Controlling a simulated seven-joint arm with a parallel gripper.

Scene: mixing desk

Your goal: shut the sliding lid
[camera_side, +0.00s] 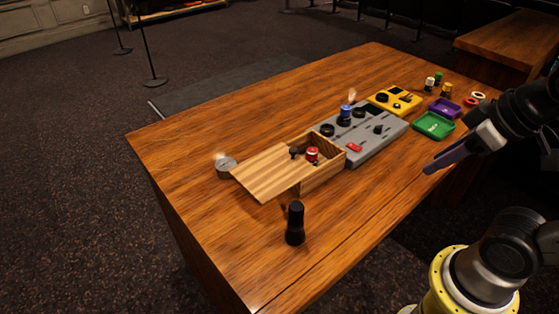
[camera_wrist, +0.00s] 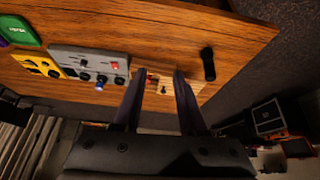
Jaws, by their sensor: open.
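A wooden box (camera_side: 325,176) stands on the desk, left of the grey panel. Its striped sliding lid (camera_side: 272,172) is pulled out toward the left, so part of the box is open. A small black knob (camera_side: 293,153) stands at the lid's inner end, and a red item (camera_side: 312,154) shows in the open part. My gripper (camera_side: 432,168) is open and empty, over the desk's right edge and well apart from the box. In the wrist view the fingers (camera_wrist: 157,85) frame the box (camera_wrist: 152,88), which they partly hide.
A black upright cylinder (camera_side: 295,224) stands in front of the box. A grey round tin (camera_side: 226,167) is beside the lid's outer end. The grey panel (camera_side: 372,145), yellow panel (camera_side: 394,101) and green tray (camera_side: 434,126) lie to the right. The desk's front left is clear.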

